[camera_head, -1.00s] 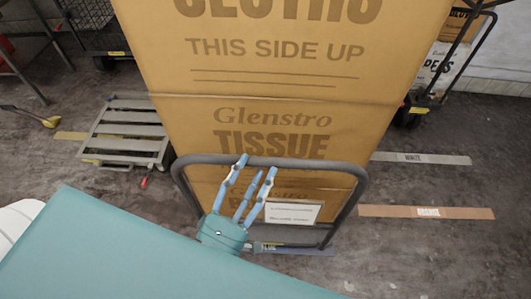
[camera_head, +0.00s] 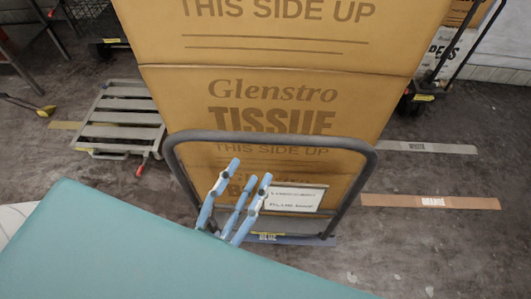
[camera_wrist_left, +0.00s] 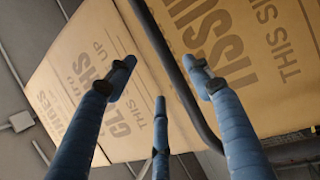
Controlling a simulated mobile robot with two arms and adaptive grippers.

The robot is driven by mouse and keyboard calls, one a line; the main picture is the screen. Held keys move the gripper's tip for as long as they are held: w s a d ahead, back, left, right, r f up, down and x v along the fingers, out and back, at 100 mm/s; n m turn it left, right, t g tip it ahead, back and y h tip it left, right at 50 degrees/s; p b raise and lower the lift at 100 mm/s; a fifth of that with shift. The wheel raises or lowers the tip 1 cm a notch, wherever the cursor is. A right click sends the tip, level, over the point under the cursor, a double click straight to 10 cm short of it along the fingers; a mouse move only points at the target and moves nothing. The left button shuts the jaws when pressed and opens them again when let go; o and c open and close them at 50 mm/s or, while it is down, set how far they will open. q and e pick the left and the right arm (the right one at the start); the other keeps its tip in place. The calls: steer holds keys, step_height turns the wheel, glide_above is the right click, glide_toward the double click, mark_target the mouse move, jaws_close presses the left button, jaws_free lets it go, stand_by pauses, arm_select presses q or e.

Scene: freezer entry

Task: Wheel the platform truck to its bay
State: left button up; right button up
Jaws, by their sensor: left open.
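The platform truck has a dark tubular push handle (camera_head: 265,137) that stands upright towards me, in front of a tall stack of brown Glenstro tissue cartons (camera_head: 285,92). A white label (camera_head: 295,198) shows inside the handle loop. My left gripper (camera_head: 246,176) is open and empty, its blue fingers pointing up just below the handle's crossbar in the picture. In the left wrist view the open fingers (camera_wrist_left: 155,85) have the handle bar (camera_wrist_left: 170,70) running between them in the picture; I cannot tell if they touch it. My right gripper is not in view.
A blue-marked strip (camera_head: 310,240) lies at the truck's near end. A pale strip (camera_head: 430,148) and an orange strip (camera_head: 430,202) lie on the floor at right. An empty grey low truck (camera_head: 122,118) stands at left. Other loaded carts (camera_head: 440,60) stand behind.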

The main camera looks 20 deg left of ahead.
mark_target(268, 141)
arm_select(q)
steer(key=p+x, duration=0.3)
steer(key=x, duration=0.6)
steer(key=shift+w+a+r, duration=0.1)
steer(key=shift+w+r, duration=0.05)
steer(key=shift+w, duration=0.7)
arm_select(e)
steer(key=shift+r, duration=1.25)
